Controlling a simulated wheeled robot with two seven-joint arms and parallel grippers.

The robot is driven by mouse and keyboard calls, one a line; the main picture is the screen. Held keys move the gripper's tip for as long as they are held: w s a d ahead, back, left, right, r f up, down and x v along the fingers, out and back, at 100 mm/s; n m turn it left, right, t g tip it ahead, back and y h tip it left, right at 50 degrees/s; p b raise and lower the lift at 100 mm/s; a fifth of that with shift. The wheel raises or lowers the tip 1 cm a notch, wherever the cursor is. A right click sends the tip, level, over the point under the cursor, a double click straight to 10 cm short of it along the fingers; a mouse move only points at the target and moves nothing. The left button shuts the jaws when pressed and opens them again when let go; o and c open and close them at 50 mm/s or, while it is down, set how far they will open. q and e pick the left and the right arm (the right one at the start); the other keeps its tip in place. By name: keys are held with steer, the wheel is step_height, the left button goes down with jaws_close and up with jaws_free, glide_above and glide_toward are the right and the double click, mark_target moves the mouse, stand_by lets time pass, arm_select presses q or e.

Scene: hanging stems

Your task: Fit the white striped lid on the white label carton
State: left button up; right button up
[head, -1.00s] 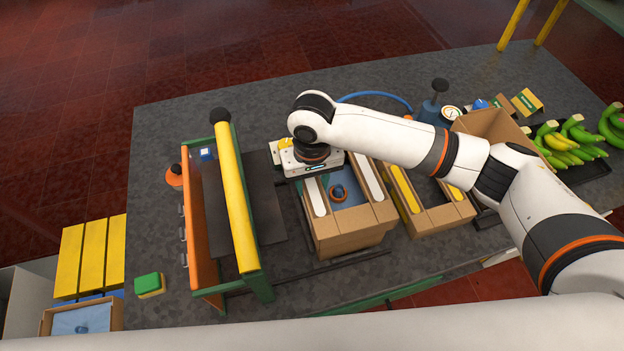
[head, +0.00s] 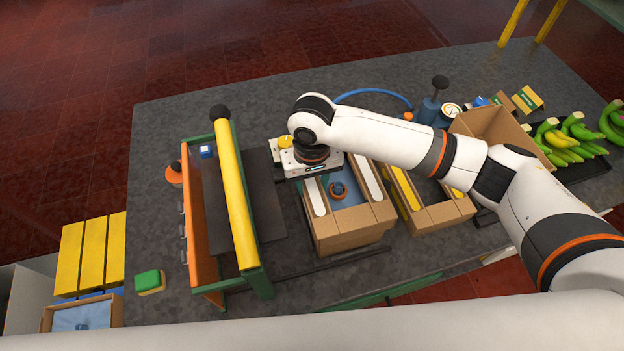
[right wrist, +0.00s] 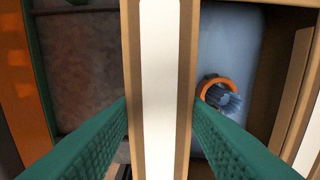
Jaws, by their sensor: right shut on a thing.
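The white striped lid (head: 373,182) shows as a brown cardboard frame with two white strips and an open middle, on or just over the white label carton (head: 345,245). I cannot tell whether it is fully seated. Through the opening show a blue lining and a round orange-rimmed blue piece. My right gripper (head: 310,172) is over the far left part of the lid, its fingertips hidden in the head view. In the right wrist view its green fingers (right wrist: 160,120) stand on either side of the white-striped bar, shut on it. My left gripper is not in view.
A yellow-striped carton (head: 448,214) stands close on the right. A rack with a yellow bar (head: 236,195) and orange side stands on the left. An open carton (head: 492,132) and bananas (head: 558,140) are further right. The table's back left is clear.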

steer(key=o, duration=1.3)
steer(key=shift+r+p, duration=0.15)
steer(key=shift+p, duration=0.15)
steer(key=shift+r+p, duration=1.4)
steer(key=shift+p, duration=0.75)
